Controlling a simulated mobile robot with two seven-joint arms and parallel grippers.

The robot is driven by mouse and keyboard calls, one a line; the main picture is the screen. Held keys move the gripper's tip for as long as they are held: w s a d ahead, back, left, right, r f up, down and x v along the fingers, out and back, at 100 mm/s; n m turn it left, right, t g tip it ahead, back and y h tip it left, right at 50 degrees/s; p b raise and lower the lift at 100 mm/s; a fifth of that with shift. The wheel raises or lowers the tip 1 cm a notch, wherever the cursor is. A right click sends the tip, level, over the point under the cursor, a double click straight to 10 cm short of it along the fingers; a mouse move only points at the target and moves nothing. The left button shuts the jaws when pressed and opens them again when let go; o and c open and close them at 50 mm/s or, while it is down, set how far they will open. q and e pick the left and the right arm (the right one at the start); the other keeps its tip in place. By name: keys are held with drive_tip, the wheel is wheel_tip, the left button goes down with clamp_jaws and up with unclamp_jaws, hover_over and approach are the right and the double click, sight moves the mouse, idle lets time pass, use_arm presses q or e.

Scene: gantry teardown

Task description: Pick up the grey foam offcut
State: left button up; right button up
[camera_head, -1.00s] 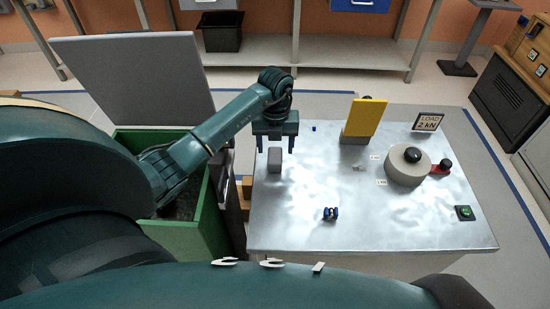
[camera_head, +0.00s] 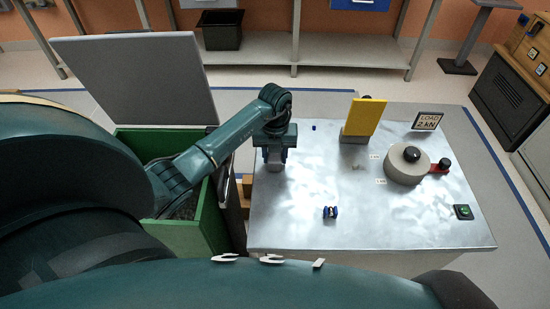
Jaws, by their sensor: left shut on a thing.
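The grey foam offcut (camera_head: 275,167) is a small grey block near the left edge of the metal tabletop. My left gripper (camera_head: 274,158) is over it, pointing down, and is shut on it. The fingers and gripper body hide the upper part of the block. I cannot tell whether the block still touches the tabletop. My right gripper is not in view.
A green bin (camera_head: 212,225) with raised lid (camera_head: 140,75) stands left.

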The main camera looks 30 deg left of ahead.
use_arm(q)
drive_tip(key=shift+c, duration=1)
wheel_tip(320, 180, up, 10)
drive_tip(key=shift+r+b, duration=0.1)
drive_tip(key=shift+b, duration=0.2)
